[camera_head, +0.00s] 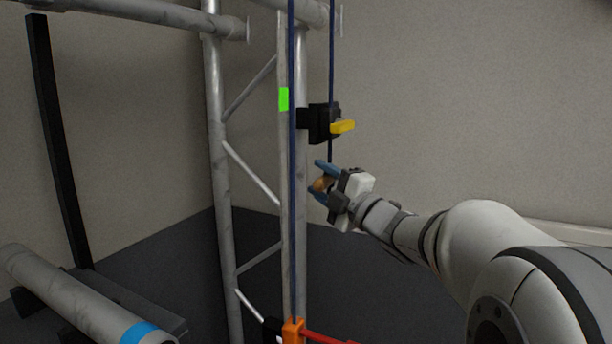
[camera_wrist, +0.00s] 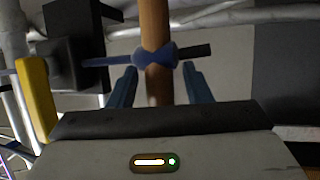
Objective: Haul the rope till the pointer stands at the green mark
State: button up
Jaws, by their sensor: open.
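A green mark (camera_head: 283,99) sits high on the pale upright strip of the truss. Far below it, at the picture's bottom edge, is an orange block (camera_head: 294,331) with a red bar (camera_head: 325,338), apparently the pointer. A dark blue rope (camera_head: 292,200) runs up from the block. Another rope length (camera_head: 331,60) comes down past a black clamp (camera_head: 320,123) with a yellow lever (camera_head: 342,127) to a wooden handle (camera_head: 322,184). My gripper (camera_head: 319,179) is open around this handle. In the wrist view, the handle (camera_wrist: 155,25), with blue rope around it, stands between the spread fingers.
The truss's left metal tube (camera_head: 218,150) and diagonal braces stand left of the ropes. A black post (camera_head: 58,140) and a grey pipe with a blue band (camera_head: 75,300) are at left. Free space lies right of the clamp, before the plain wall.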

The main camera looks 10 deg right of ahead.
jog(key=shift+w+a+r, duration=0.15)
jog(key=shift+w+a, duration=0.15)
jog(key=shift+w, duration=0.25)
grip_shut()
